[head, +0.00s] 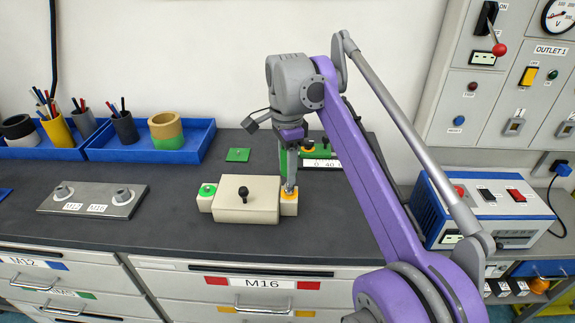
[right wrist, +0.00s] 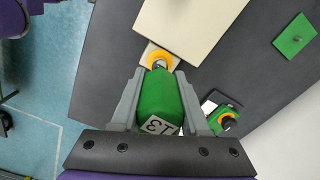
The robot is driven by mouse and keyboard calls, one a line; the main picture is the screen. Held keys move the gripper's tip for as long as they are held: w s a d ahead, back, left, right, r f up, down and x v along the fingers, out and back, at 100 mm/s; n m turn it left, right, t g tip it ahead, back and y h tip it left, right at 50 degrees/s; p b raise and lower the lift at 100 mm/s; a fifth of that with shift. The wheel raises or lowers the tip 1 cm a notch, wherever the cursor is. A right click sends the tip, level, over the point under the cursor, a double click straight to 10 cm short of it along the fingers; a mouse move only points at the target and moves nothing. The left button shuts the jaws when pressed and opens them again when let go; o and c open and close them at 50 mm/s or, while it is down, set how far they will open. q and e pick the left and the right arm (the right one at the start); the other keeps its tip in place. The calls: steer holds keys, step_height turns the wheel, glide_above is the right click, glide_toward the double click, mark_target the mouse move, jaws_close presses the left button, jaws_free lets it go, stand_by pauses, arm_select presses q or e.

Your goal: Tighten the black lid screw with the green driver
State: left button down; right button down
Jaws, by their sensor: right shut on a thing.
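The black lid screw (head: 242,193) stands up from the middle of the beige box lid (head: 230,207). My right gripper (head: 289,186) is shut on the green driver (right wrist: 158,100), pointing down at the right side of the box. In the right wrist view the driver lies between both fingers, with a label tag on its near end. Its far end is at the yellow-orange ring (right wrist: 160,58) on the small block (head: 289,208) beside the box; whether it touches is hidden. The driver is apart from the black screw. My left gripper is not in view.
A block with a green top (head: 206,192) sits left of the box. Behind are a green plate (head: 238,155) and a number-labelled holder (head: 322,163). A metal plate (head: 95,200) with two knobs lies left. A blue-white power unit (head: 480,208) stands right. The bench's front strip is clear.

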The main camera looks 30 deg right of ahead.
steer(key=shift+m, duration=0.6)
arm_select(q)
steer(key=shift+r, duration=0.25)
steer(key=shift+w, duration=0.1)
